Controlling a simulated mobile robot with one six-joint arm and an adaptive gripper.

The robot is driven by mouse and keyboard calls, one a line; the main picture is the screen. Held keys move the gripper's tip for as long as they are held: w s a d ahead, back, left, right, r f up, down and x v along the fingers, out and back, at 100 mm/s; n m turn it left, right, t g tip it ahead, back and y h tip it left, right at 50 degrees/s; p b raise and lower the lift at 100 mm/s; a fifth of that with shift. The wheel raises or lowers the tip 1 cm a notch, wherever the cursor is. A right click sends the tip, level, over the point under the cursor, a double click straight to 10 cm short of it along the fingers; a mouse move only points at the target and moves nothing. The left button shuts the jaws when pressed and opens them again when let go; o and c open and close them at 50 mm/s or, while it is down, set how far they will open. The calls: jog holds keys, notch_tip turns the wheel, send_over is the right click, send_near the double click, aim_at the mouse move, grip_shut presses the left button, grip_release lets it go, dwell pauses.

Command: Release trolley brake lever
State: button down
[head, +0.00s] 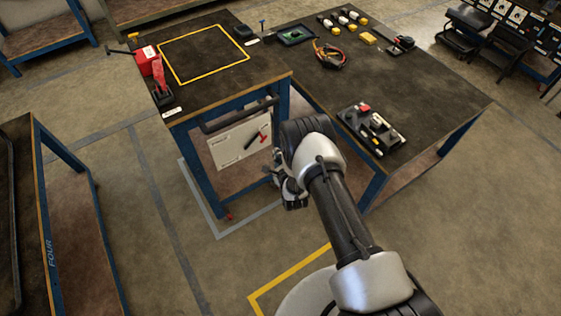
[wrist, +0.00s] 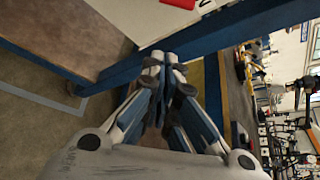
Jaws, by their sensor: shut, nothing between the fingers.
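The trolley (head: 203,73) has a dark top, wooden edge and blue legs. A white panel (head: 226,155) hangs on its near end below a black push handle (head: 228,119). The panel carries a dark slanted bar with a red part (head: 264,133); whether this is the brake lever or a picture is unclear. A small red piece (head: 229,216) sits at the trolley's near foot. My gripper (head: 291,202) is low, right of the panel and apart from it, partly hidden by my wrist. In the wrist view, my gripper (wrist: 165,64) is shut and empty, in front of a blue trolley bar (wrist: 125,72).
A red device (head: 150,63) stands on the trolley's left edge. A bench (head: 420,85) joins on the right, carrying a tray of parts (head: 371,128), headphones-like gear (head: 328,54) and small bottles. Another blue-framed table (head: 45,215) stands left. Open floor lies between.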

jog(key=w+a+b, duration=0.1)
jog(key=w+a+r+b, duration=0.1)
jog(key=w+a, duration=0.1)
jog(key=shift+w+a+r, duration=0.1)
jog(key=shift+w+a, duration=0.05)
jog(key=shift+a, duration=0.1)
dwell(0.4)
